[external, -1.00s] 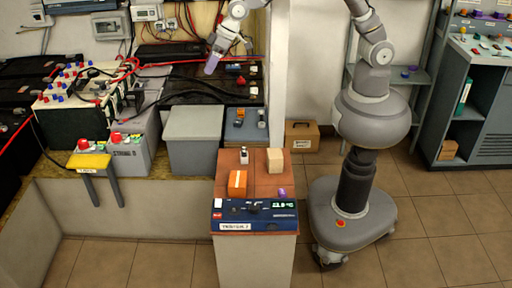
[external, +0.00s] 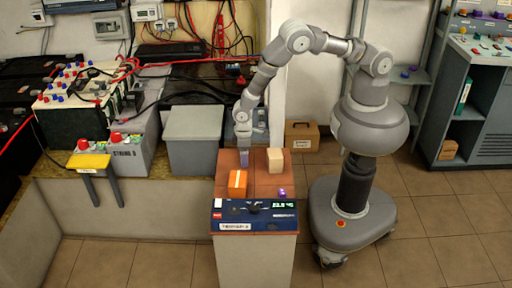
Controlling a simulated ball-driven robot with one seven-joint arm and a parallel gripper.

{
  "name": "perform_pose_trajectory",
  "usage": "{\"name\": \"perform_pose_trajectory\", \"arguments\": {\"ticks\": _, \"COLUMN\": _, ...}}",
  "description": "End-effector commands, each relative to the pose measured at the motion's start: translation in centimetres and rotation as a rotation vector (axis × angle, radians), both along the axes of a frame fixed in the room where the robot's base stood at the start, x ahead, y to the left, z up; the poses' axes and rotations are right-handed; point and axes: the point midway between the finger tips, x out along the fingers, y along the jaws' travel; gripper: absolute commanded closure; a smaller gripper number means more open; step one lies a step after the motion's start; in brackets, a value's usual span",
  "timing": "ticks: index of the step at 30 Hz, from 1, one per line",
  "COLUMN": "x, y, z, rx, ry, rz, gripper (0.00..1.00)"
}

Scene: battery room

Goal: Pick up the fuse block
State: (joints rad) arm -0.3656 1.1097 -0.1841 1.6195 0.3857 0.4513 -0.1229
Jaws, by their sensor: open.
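My gripper (external: 244,160) points straight down over the back left of the brown top of the pedestal (external: 226,181). Its jaws are open. A small white and dark piece stood at this spot earlier; my gripper now hides it, and I cannot tell whether the fingers touch it. A beige block (external: 275,161) stands just right of my gripper, apart from it. An orange box with a pale stripe (external: 237,184) lies in front of it. A small purple piece (external: 282,191) lies at the front right. No label shows which one is the fuse block.
A blue instrument panel (external: 253,211) forms the pedestal's front. A grey box (external: 195,139) stands to the left, with batteries and cables beyond. A brown case (external: 301,135) sits on the floor behind. The middle of the pedestal top is clear.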

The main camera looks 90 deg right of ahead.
Motion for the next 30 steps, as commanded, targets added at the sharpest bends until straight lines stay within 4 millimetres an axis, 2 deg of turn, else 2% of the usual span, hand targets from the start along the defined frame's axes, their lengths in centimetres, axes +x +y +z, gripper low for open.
{"name": "perform_pose_trajectory", "arguments": {"ticks": 7, "x": 0.1, "y": 0.0, "z": -0.2, "rx": 0.001, "ry": -0.003, "rz": 0.000, "gripper": 0.30}}
{"name": "perform_pose_trajectory", "arguments": {"ticks": 12, "x": 0.1, "y": 0.0, "z": -0.2, "rx": 0.000, "ry": -0.003, "rz": 0.000, "gripper": 0.69}}
{"name": "perform_pose_trajectory", "arguments": {"ticks": 14, "x": 0.1, "y": 0.0, "z": -0.2, "rx": 0.000, "ry": -0.003, "rz": 0.000, "gripper": 0.83}}
{"name": "perform_pose_trajectory", "arguments": {"ticks": 15, "x": 0.1, "y": 0.0, "z": -0.2, "rx": 0.001, "ry": -0.003, "rz": 0.000, "gripper": 0.86}}
{"name": "perform_pose_trajectory", "arguments": {"ticks": 23, "x": 0.1, "y": 0.0, "z": 0.4, "rx": 0.001, "ry": -0.004, "rz": 0.000, "gripper": 0.86}}
{"name": "perform_pose_trajectory", "arguments": {"ticks": 26, "x": 0.2, "y": 0.0, "z": 2.2, "rx": 0.001, "ry": -0.005, "rz": 0.001, "gripper": 0.86}}
{"name": "perform_pose_trajectory", "arguments": {"ticks": 30, "x": 0.2, "y": 0.0, "z": 5.6, "rx": 0.001, "ry": -0.005, "rz": 0.001, "gripper": 0.86}}
